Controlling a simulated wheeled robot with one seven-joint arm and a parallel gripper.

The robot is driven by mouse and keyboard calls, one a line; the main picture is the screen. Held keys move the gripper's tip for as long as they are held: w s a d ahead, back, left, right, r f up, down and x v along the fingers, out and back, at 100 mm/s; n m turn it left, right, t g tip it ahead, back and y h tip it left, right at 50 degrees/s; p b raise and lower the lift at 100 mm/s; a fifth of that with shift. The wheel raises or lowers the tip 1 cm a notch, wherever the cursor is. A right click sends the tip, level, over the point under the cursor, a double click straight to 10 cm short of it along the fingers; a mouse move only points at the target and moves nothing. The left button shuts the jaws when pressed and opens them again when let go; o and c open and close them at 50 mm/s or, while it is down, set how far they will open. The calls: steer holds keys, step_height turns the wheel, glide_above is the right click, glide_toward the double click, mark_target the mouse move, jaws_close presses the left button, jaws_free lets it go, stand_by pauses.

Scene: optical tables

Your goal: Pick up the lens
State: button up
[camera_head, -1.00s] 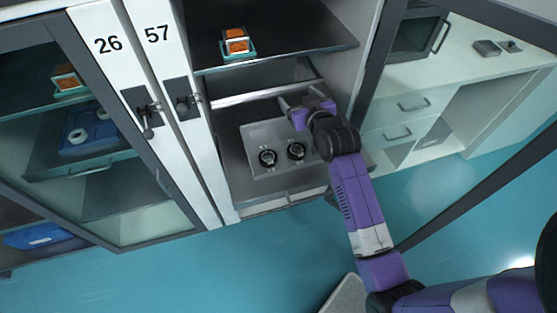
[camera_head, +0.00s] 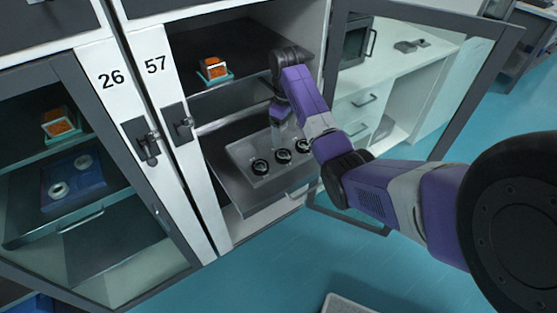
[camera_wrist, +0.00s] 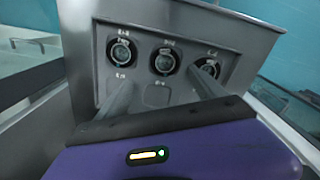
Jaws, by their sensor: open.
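Three round lenses in black ring mounts sit in a row in a grey tray (camera_head: 245,153) on the pulled-out shelf of cabinet 57. In the head view they are the left lens (camera_head: 260,166), the middle lens (camera_head: 283,156) and the right lens (camera_head: 302,146), partly beside my arm. The wrist view shows the left (camera_wrist: 121,52), middle (camera_wrist: 164,60) and right (camera_wrist: 208,68) lenses. My gripper (camera_wrist: 162,88) is open and empty, pointing down above the tray. Its fingers are spread wide, one below the left lens and one overlapping the right lens in the picture.
An orange item in a teal holder (camera_head: 214,69) stands on the shelf above the tray. The open glass door (camera_head: 462,95) is to the right of my arm. Cabinet 26, with a closed glass door (camera_head: 105,240), is at the left. A counter (camera_head: 420,60) stands behind the open door.

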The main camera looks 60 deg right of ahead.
mark_target(283, 154)
steer(key=shift+s+a+f, duration=0.1)
steer(key=shift+a+f, duration=0.1)
steer(key=shift+f, duration=0.1)
steer(key=f, duration=0.2)
steer(key=f+p, duration=0.1)
steer(key=f, duration=0.4)
steer(key=shift+a+f, duration=0.1)
steer(key=shift+a, duration=0.25)
steer(key=shift+c, duration=0.5)
steer(key=c, duration=1.4)
